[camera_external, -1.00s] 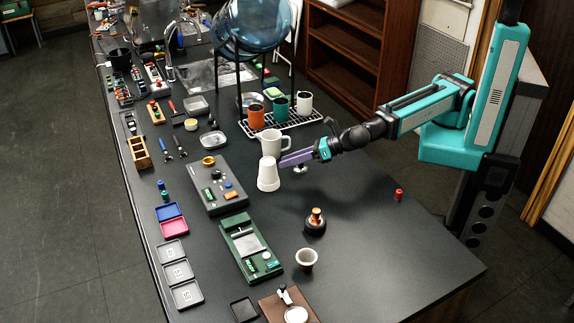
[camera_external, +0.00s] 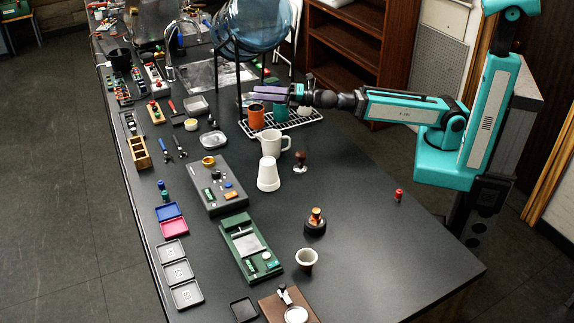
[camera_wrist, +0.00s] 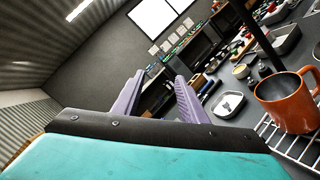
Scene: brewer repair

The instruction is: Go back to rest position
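My gripper (camera_external: 256,93) has two purple fingers. In the external view it is raised over the wire drying rack, in front of the cups there. In the wrist view the fingers of my gripper (camera_wrist: 157,79) stand apart with nothing between them. My teal arm reaches left from its column at the right of the table, with the forearm near level. An orange cup (camera_external: 256,117) stands on the rack just below the fingers and also shows at the right of the wrist view (camera_wrist: 287,102).
The wire rack (camera_external: 296,121) also holds a teal cup (camera_external: 281,114) and a white cup (camera_external: 304,110), partly hidden by my arm. A water dispenser (camera_external: 247,25) stands close behind. A white pitcher (camera_external: 272,144), upturned white cup (camera_external: 268,176) and tamper (camera_external: 301,160) stand nearer. The right tabletop is mostly clear.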

